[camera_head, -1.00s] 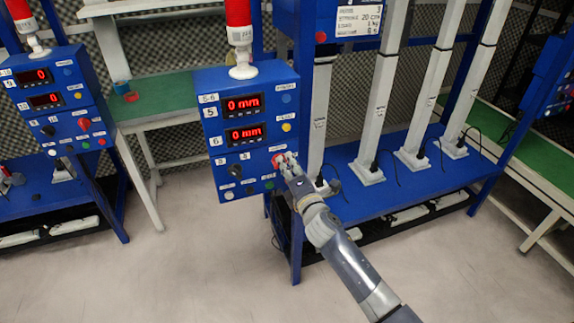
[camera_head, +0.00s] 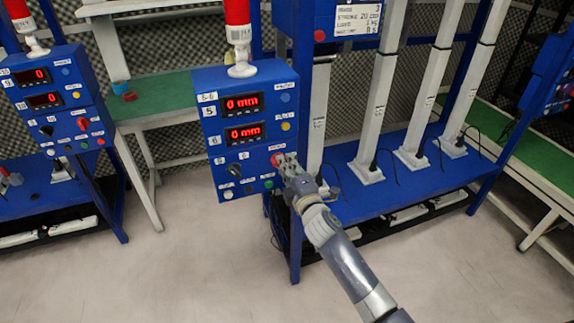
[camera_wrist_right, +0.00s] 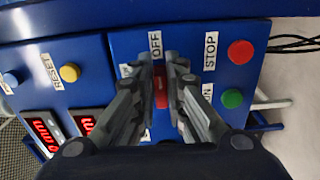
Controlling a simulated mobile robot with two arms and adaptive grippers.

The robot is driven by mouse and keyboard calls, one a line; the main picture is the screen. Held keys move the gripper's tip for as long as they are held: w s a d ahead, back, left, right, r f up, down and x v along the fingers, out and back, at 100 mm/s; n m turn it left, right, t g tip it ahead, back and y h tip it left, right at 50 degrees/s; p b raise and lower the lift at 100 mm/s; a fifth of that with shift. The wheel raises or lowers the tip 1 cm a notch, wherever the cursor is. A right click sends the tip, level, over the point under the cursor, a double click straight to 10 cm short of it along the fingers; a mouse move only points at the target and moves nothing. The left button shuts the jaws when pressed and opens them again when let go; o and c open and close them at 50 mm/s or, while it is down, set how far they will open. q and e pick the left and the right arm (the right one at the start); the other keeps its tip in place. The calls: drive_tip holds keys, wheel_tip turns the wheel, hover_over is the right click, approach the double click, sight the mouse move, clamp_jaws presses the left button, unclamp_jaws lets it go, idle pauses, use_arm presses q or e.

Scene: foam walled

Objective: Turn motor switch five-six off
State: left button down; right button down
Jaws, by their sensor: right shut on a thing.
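The blue control box marked 5-6 (camera_head: 208,122) carries two red 0 mm displays and a red rotary motor switch (camera_head: 275,159). In the right wrist view the red switch handle (camera_wrist_right: 161,90) sits between my right gripper's fingers (camera_wrist_right: 163,88), which are shut on it. The handle appears to run up and down the picture, roughly in line with the OFF label (camera_wrist_right: 155,44) above it. The ON label (camera_wrist_right: 207,92) is to its right. In the head view my right gripper (camera_head: 281,160) touches the front of the box and partly hides the switch. My left gripper is not in view.
Beside the switch are a red stop button (camera_wrist_right: 240,52) and a green button (camera_wrist_right: 232,98). A yellow reset button (camera_wrist_right: 70,72) is on the left. A similar control box (camera_head: 50,95) stands far left. A blue bench (camera_head: 400,185) with white columns is behind my right arm.

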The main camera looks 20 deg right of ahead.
drive_tip(key=c, duration=1.6)
unclamp_jaws()
drive_tip(key=shift+c, duration=0.2)
drive_tip(key=shift+s, duration=0.1)
drive_tip(key=s, duration=1.1)
drive_tip(key=shift+s+d, duration=0.25)
drive_tip(key=shift+s, duration=0.15)
